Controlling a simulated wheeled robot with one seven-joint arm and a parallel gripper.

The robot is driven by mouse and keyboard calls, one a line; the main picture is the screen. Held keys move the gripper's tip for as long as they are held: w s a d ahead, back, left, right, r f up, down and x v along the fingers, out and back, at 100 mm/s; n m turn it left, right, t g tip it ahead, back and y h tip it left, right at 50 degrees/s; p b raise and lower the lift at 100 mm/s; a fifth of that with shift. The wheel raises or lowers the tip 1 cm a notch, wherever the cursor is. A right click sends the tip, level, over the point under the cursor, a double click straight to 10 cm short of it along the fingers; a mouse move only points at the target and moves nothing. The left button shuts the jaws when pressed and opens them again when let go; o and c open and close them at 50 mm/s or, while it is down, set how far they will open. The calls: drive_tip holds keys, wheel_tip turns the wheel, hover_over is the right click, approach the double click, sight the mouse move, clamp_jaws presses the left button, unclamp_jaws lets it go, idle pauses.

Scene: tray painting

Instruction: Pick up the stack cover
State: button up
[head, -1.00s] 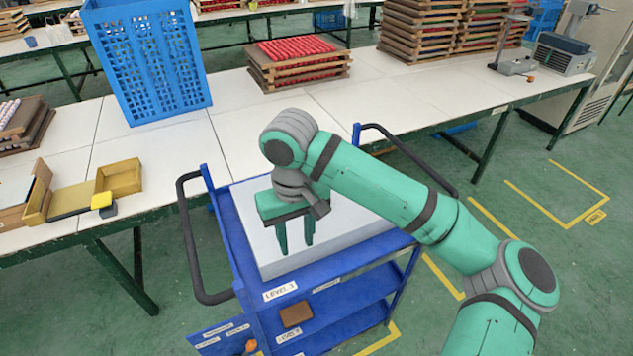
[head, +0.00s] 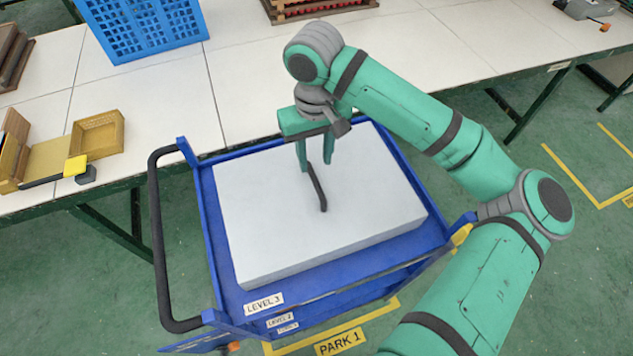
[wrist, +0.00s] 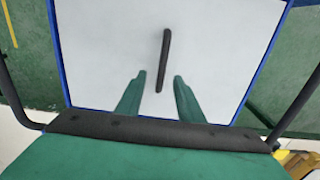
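The stack cover (head: 375,205) is a pale grey-white box lying flat on the top level of the blue cart (head: 232,292). A dark bar handle (head: 318,190) stands on its top, near the middle. My gripper (head: 315,166) is open and empty above the cover, fingers pointing down. In the wrist view the handle (wrist: 163,55) runs lengthwise, its near end between the two fingertips (wrist: 159,77) and its far end beyond them. The fingers look clear of the handle; their exact height above it is hard to tell. In the head view a finger hides the handle's far end.
A long white table (head: 260,75) stands behind the cart, with a blue crate (head: 150,30), a small yellow tray (head: 98,135) and a stack of red-filled trays (head: 315,8). The cart's black push handle (head: 157,240) rises at its left. Green floor lies around.

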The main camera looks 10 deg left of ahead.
sight(315, 180)
drive_tip(key=shift+s+f, duration=0.15)
drive_tip(key=shift+f, duration=0.45)
drive_tip(key=shift+s+f, duration=0.15)
drive_tip(key=shift+f, duration=0.4)
drive_tip(key=shift+s+d+f, duration=0.1)
drive_tip(key=shift+f, duration=0.35)
drive_tip(key=shift+s+d+f, duration=0.1)
drive_tip(key=shift+f, duration=0.3)
drive_tip(key=shift+a+f, duration=0.15)
drive_tip(key=shift+f, duration=1.95)
clamp_jaws()
drive_tip(key=shift+w, duration=0.1)
drive_tip(key=shift+r, duration=0.1)
